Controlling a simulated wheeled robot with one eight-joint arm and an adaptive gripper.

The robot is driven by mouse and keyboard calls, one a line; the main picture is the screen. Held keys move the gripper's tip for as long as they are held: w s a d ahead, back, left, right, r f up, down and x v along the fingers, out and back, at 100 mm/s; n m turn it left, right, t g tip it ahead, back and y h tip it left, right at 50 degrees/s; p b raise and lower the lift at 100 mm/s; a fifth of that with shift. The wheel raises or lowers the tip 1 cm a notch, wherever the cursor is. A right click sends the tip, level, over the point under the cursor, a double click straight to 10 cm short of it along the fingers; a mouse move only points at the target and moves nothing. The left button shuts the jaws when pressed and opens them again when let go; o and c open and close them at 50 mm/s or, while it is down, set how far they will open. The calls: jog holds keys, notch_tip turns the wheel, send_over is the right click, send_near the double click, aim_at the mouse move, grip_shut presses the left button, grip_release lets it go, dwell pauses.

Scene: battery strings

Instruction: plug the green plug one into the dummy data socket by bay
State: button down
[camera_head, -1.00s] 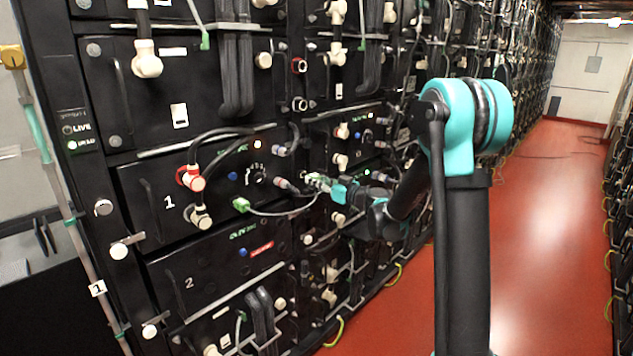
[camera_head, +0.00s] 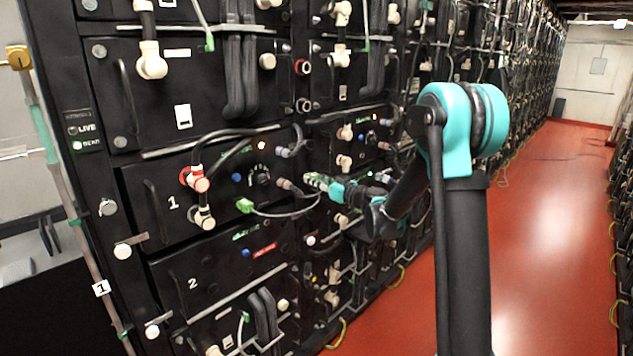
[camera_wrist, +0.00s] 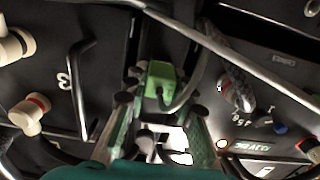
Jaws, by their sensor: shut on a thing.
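My gripper (camera_head: 320,183) is shut on a green plug, in front of the column between battery units, right of the unit marked 1 (camera_head: 173,202). I cannot tell which opening is the dummy data socket. The plug's front end is hard to make out.
Black battery units with cream and red-ringed connectors (camera_head: 197,181) fill the rack. Loose cables hang close around my gripper, and a grey cable (camera_wrist: 230,55) crosses the wrist view. A knob (camera_wrist: 240,98) is at right there. The red aisle floor (camera_head: 535,250) is clear.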

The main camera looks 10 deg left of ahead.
jog(key=shift+w+a, duration=0.2)
jog(key=shift+a, duration=0.1)
jog(key=c, duration=1.2)
grip_release()
jog(key=shift+d, duration=0.15)
jog(key=v, duration=1.1)
jog(key=shift+s+d, duration=0.25)
jog(key=shift+s, duration=0.1)
